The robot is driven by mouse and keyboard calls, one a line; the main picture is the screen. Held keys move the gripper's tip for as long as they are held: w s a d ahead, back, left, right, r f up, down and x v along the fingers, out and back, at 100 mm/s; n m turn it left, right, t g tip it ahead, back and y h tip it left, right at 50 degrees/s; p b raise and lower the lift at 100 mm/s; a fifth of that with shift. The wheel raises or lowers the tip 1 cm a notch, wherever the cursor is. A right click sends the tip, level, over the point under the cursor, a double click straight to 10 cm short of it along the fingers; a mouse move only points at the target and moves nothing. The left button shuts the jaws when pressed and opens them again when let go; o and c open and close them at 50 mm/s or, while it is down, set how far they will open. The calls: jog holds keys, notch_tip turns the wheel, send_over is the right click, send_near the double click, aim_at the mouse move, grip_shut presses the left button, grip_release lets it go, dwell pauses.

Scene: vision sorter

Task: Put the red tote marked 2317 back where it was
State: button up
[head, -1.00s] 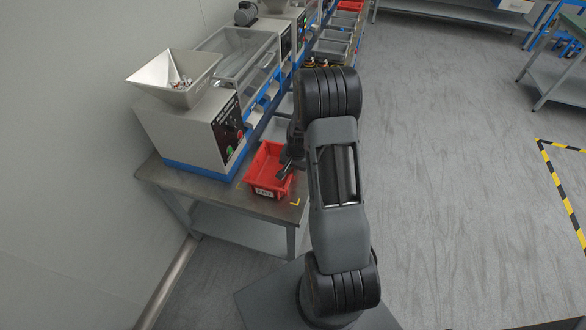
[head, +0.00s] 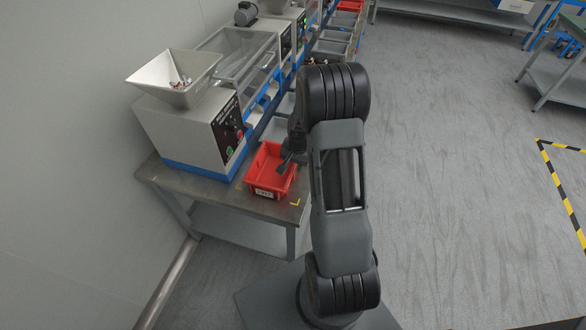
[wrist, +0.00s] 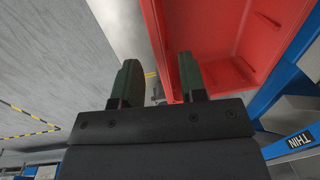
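The red tote (head: 262,181) sits upright on the near end of the grey bench, in front of the sorting machine. A white label (head: 263,192) is on its near face, too small to read surely. Yellow corner marks (head: 295,202) show on the bench around its near side. My gripper (head: 287,164) is at the tote's right side. In the wrist view my gripper (wrist: 160,68) is open, its fingers well apart. One finger overlaps the red tote (wrist: 215,35) and the other is outside its wall; I see no contact.
The grey machine (head: 200,130) with a hopper (head: 175,78) of small parts stands behind and left of the tote. More machines and bins run along the bench. A wall is at the left. The floor (head: 440,190) to the right is clear, with a yellow-black marked area (head: 565,185).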

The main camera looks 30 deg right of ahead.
jog(key=s+a+r+n, duration=0.1)
jog(key=a+r, duration=0.1)
jog(key=r, duration=0.5)
jog(key=s+a+r+n, duration=0.1)
jog(key=s+r, duration=0.1)
jog(key=r, duration=0.5)
jog(key=s+a+r+n+t, duration=0.1)
jog(key=s+a+r+n, duration=0.2)
jog(key=s+a+n, duration=0.1)
jog(key=s+a+r+n+t, duration=0.1)
jog(key=s+a+r+n, duration=0.2)
jog(key=s+a, duration=0.4)
jog(key=shift+s+a+r+n+t+h, duration=0.15)
jog(key=shift+s+r+n+t+h, duration=0.35)
jog(key=shift+s, duration=0.7)
jog(key=shift+r, duration=0.1)
jog(key=shift+c, duration=0.3)
